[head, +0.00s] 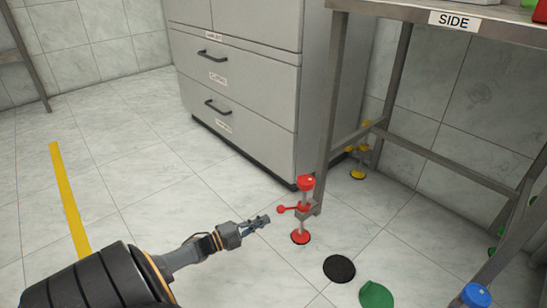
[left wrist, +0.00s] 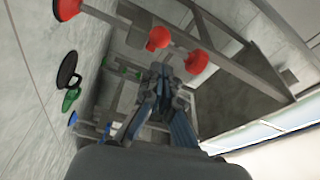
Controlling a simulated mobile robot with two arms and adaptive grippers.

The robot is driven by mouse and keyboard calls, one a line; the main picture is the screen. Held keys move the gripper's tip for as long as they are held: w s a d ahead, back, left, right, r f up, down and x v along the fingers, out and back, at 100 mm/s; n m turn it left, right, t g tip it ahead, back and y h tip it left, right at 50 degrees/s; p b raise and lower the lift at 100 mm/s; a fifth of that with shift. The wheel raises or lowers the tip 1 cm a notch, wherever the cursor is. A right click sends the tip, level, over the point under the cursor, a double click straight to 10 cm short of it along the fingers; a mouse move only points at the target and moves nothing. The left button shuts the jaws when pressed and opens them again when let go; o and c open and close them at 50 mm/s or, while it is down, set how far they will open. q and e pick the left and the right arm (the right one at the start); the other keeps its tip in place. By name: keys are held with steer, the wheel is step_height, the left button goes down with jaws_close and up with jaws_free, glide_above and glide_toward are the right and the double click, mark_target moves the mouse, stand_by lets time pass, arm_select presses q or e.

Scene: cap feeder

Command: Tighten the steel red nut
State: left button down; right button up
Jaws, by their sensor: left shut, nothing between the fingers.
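The red levelling foot stands at the near leg of the steel table. It has a red cap (head: 306,183) on top, a red nut (head: 304,209) with a ball-ended lever (head: 281,209) pointing left, and a red base (head: 300,237) on the floor. My left gripper (head: 264,220) is shut and empty, just left of the foot and apart from it in the head view. In the left wrist view the shut fingers (left wrist: 160,76) are below the red ball (left wrist: 158,38), with the red cap (left wrist: 197,62) to the right and the red base (left wrist: 67,9) upper left. My right gripper is not in view.
A grey drawer cabinet (head: 245,95) stands behind. The table (head: 440,31) bears a SIDE label. A yellow foot (head: 358,172) is at the back leg. A black disc (head: 339,268), a green piece (head: 376,295) and a blue cap (head: 475,295) are at lower right.

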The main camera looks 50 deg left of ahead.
arm_select(q)
steer(key=shift+s+a, duration=0.65)
steer(key=shift+a, duration=0.3)
steer(key=shift+s+a, duration=0.6)
steer(key=shift+a, duration=0.3)
